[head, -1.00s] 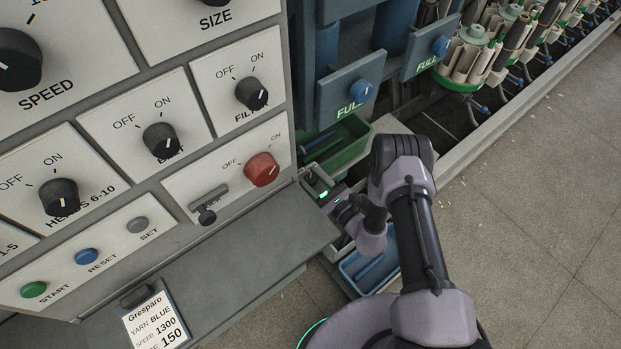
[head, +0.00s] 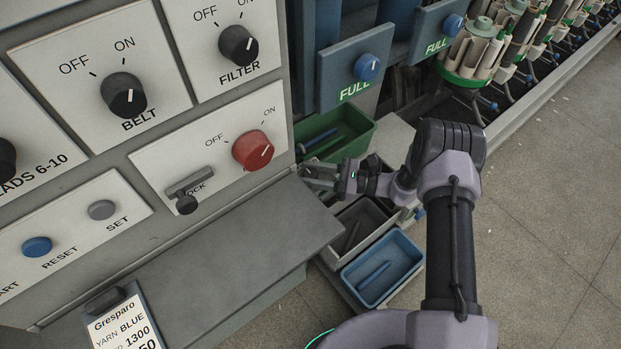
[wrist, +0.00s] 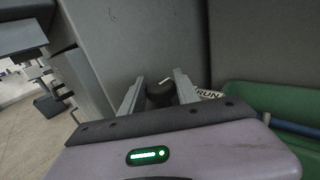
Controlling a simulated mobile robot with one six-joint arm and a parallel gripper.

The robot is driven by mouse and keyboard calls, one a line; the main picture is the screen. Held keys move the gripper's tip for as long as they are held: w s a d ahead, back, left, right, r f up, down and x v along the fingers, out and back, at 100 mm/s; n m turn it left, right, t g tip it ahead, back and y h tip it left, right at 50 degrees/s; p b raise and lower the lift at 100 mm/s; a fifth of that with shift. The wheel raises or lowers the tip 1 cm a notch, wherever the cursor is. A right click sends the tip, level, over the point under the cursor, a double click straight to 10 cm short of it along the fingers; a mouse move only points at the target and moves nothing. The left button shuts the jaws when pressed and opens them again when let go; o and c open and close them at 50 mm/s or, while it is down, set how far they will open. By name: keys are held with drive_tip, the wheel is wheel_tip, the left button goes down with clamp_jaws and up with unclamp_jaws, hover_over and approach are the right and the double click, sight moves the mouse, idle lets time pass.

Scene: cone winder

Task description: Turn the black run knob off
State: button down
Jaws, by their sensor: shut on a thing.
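The black run knob (wrist: 159,95) shows in the wrist view on a grey panel, beside a partly covered label reading RUN (wrist: 208,94). Its white pointer line slants up to the right. No on or off marks can be read there. My gripper (wrist: 157,84) has one finger on each side of the knob and is shut on it. In the head view my gripper (head: 318,176) reaches leftward to the cabinet's right edge. The run knob is hidden in that view.
A red knob (head: 252,151) and a lock lever (head: 188,190) sit on the front panel above a grey shelf (head: 215,240). A green bin (head: 350,142), a grey bin (head: 375,235) and a blue bin (head: 382,268) stand close around my gripper. Open floor lies right.

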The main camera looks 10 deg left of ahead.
drive_tip(key=shift+n+g+b, duration=0.3)
drive_tip(key=shift+g+b, duration=0.05)
drive_tip(key=shift+g, duration=0.15)
drive_tip(key=c, duration=0.9)
unclamp_jaws()
drive_tip(key=shift+d, duration=0.1)
drive_tip(key=d+p, duration=0.1)
drive_tip(key=d, duration=0.4)
drive_tip(key=d+p, duration=0.1)
drive_tip(key=d, duration=0.5)
drive_tip(key=w+d+p, duration=0.1)
drive_tip(key=d, duration=0.5)
drive_tip(key=shift+d, duration=0.1)
